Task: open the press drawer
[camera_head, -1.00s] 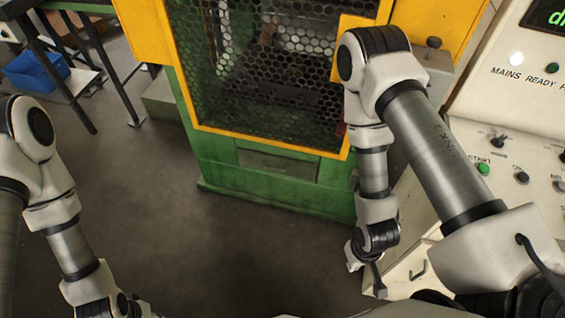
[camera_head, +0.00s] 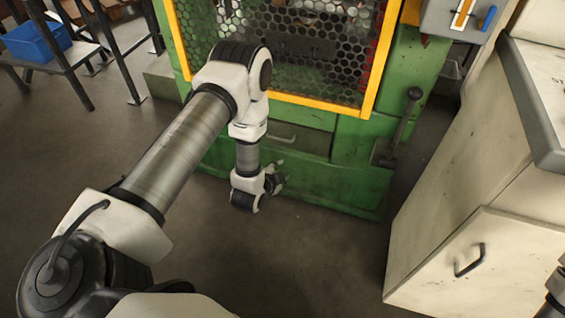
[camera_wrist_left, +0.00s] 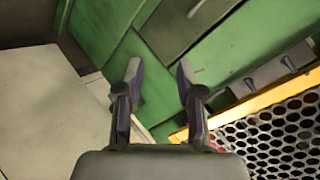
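The press (camera_head: 355,190) is green, with a yellow-framed mesh guard above. In the left wrist view the drawer front (camera_wrist_left: 165,32) and handle (camera_wrist_left: 196,8) are at the top. My left gripper (camera_head: 279,175) hangs in front of the press, a little below the drawer. In the left wrist view its two fingers (camera_wrist_left: 160,72) are apart with nothing between them. My right gripper is out of view.
A black lever (camera_head: 405,118) stands right of the drawer. A white cabinet (camera_head: 440,225) fills the right side. The mesh guard (camera_wrist_left: 265,132) is at lower right in the wrist view. A blue bin (camera_head: 38,40) stands on a rack at left. Floor before the press is clear.

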